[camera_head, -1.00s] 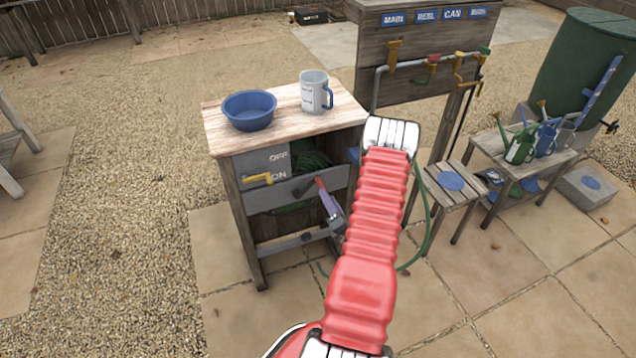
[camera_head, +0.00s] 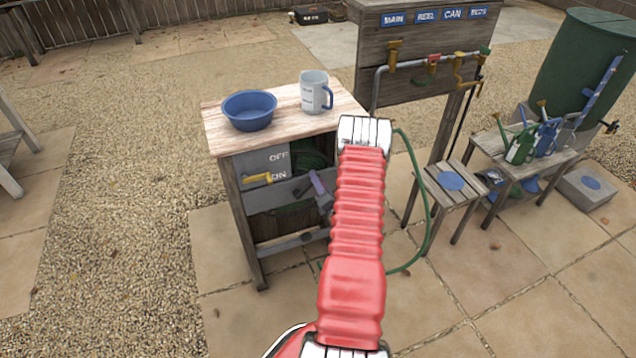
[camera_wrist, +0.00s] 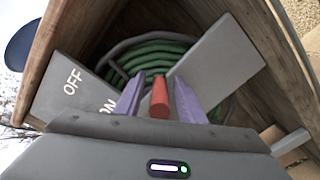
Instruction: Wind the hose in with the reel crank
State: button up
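The hose reel sits inside a wooden cabinet (camera_head: 228,195); its green coiled hose shows in the head view (camera_head: 308,158) and in the wrist view (camera_wrist: 150,52). A loose stretch of green hose (camera_head: 425,195) loops down to the right of the cabinet. The red crank handle (camera_wrist: 159,97) stands between the two purple fingers of my gripper (camera_wrist: 160,84) in the wrist view. A narrow gap seems to show on each side of it, so the fingers look open around it. In the head view one finger of my gripper (camera_head: 319,186) shows at the grey crank arm; the handle is hidden.
A grey OFF/ON panel (camera_head: 278,158) with a yellow lever (camera_head: 257,179) is left of the crank. A blue bowl (camera_head: 249,110) and a mug (camera_head: 313,92) stand on top. A slatted stool (camera_head: 455,188) and a tap board (camera_head: 420,70) are to the right.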

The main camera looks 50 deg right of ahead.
grip_shut()
dwell(0.3)
